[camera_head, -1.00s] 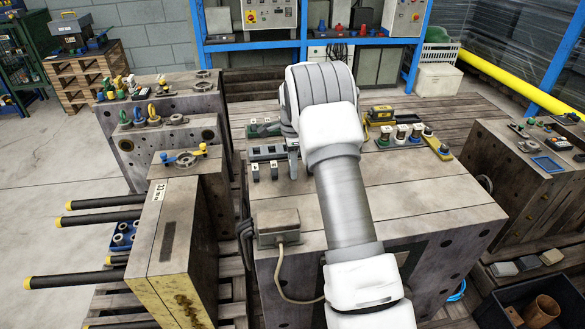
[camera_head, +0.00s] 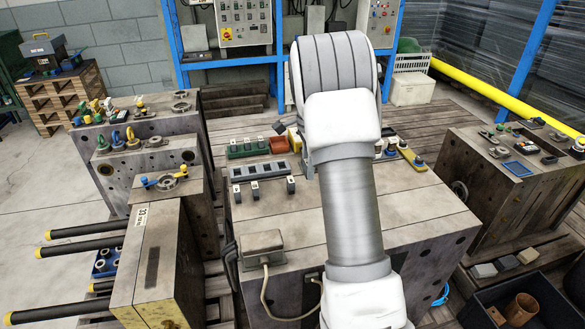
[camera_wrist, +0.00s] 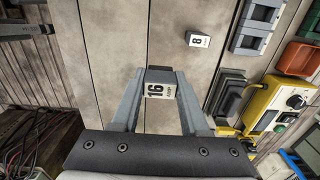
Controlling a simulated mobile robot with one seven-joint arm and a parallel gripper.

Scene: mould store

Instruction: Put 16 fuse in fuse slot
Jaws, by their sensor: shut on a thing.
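In the wrist view, the grey fuse (camera_wrist: 160,90) has a white label reading 16. My gripper (camera_wrist: 160,98) is shut on it, with one finger on each side. The grey fuse slot block (camera_wrist: 257,26) shows partly at the upper right of the wrist view, apart from the held fuse. In the head view, the block (camera_head: 262,177) lies on the wooden-topped bench, left of my arm. A fuse labelled 8 (camera_wrist: 198,40) stands between the held fuse and the block. My arm hides my gripper and the held fuse in the head view.
Three small fuses (camera_head: 265,187) stand before the block. A green tray (camera_head: 248,150) and an orange tray (camera_head: 278,145) are behind it. A yellow device (camera_wrist: 270,108) lies at right in the wrist view. A grey box with a cable (camera_head: 262,242) sits at the bench's front left.

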